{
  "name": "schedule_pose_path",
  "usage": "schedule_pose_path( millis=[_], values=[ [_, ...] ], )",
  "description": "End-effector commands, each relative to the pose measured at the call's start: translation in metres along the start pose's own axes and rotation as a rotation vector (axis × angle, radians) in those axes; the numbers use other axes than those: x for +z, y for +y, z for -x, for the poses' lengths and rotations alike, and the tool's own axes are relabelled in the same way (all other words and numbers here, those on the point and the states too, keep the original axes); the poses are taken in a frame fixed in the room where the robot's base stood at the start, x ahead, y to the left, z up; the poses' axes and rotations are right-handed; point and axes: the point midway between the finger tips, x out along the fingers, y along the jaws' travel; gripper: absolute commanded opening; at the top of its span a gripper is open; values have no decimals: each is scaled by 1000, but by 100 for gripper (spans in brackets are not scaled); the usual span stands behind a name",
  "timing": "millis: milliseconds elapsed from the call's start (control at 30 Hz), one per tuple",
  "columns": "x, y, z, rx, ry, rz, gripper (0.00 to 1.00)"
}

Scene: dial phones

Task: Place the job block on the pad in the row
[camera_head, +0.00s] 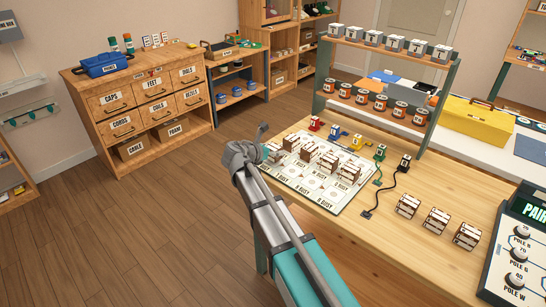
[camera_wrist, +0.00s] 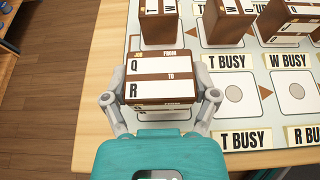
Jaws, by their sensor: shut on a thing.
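My gripper (camera_wrist: 161,97) is shut on the job block (camera_wrist: 160,65), a brown block with white label strips reading Q under FROM and R under TO. The fingers grip it from left and right. It is over the left edge of the pale board (camera_wrist: 191,48); whether it touches the board I cannot tell, and what lies beneath is hidden. In the head view my gripper (camera_head: 258,150) is at the board's left side, hiding most of the block.
Several brown-and-white blocks (camera_head: 328,163) stand on the board's back row; one (camera_wrist: 159,24) is just beyond the held block. Three more blocks (camera_head: 437,220) stand on the bare table to the right.

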Motion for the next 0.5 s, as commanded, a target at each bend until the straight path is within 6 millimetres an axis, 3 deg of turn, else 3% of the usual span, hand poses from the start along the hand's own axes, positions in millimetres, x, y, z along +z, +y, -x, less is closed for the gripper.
schedule_pose_path(
  millis=[133, 500],
  values=[
    [-10, 0, -4, 0, 0, 0, 27],
    [-10, 0, -4, -1, 0, 0, 27]
  ],
)
